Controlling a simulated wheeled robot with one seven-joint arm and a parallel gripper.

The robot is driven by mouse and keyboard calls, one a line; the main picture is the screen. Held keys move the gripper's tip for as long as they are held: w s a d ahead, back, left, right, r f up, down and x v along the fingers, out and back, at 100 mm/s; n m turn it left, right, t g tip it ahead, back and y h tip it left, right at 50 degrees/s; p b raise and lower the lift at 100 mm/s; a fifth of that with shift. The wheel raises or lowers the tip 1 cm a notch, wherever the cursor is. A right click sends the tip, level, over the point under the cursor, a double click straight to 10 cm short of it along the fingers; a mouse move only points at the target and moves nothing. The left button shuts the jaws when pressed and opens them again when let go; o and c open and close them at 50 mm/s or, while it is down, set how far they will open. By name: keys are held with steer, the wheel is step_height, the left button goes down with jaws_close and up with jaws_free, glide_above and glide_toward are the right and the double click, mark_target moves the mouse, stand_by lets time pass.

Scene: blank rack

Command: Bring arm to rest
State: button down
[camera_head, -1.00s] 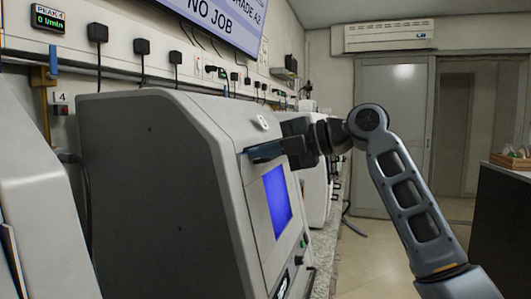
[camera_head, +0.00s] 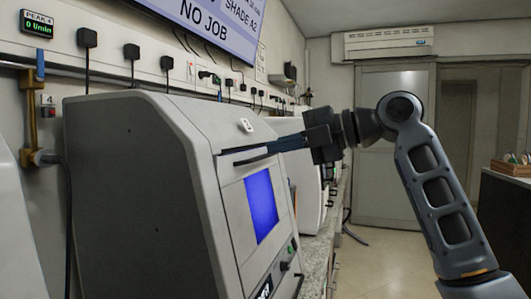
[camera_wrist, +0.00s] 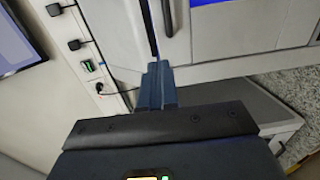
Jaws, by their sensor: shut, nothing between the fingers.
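My gripper (camera_head: 270,148) reaches in from the right at the end of my grey arm. Its two dark blue fingers lie together with nothing between them. In the head view they point left, in front of the upper front face of a grey machine (camera_head: 145,190) with a lit blue screen (camera_head: 261,210). In the wrist view the fingers (camera_wrist: 157,84) are side by side, close to the machine's pale front (camera_wrist: 235,35) and a dark vertical slot in it. I cannot tell whether the fingertips touch the machine.
Another machine (camera_head: 295,165) stands behind on the speckled worktop (camera_head: 318,262). Plugs and cables line the wall rail (camera_head: 108,50) under a wall display (camera_head: 215,25). A dark counter (camera_head: 505,230) stands at the right. Open floor (camera_head: 380,265) lies between.

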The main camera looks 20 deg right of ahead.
steer(key=v, duration=0.5)
step_height(320, 180, down, 20)
steer(key=a+m+t+h, duration=0.2)
steer(key=m+t, duration=0.3)
steer(key=m, duration=0.6)
steer(key=s+f+m+t+h, duration=0.1)
steer(key=s+f+m+h, duration=0.1)
steer(key=s+f+m, duration=0.45)
steer(key=s+f+m+t+h, duration=0.1)
steer(key=s+f+m+h, duration=0.25)
steer(key=f, duration=0.65)
steer(key=s+d+f+m+g+h, duration=0.1)
steer(key=s+f+m+h, duration=0.2)
steer(key=s, duration=0.8)
steer(key=s+f+m+h, duration=0.1)
steer(key=s+f+m, duration=0.2)
steer(key=s+f, duration=0.55)
steer(key=s+d+r+m, duration=0.1)
steer(key=s+r, duration=0.3)
steer(key=s, duration=0.6)
steer(key=s+r, duration=0.5)
steer(key=s, duration=0.5)
steer(key=shift+d+m+h, duration=0.35)
steer(key=shift+d+m, duration=0.05)
steer(key=shift+r, duration=0.1)
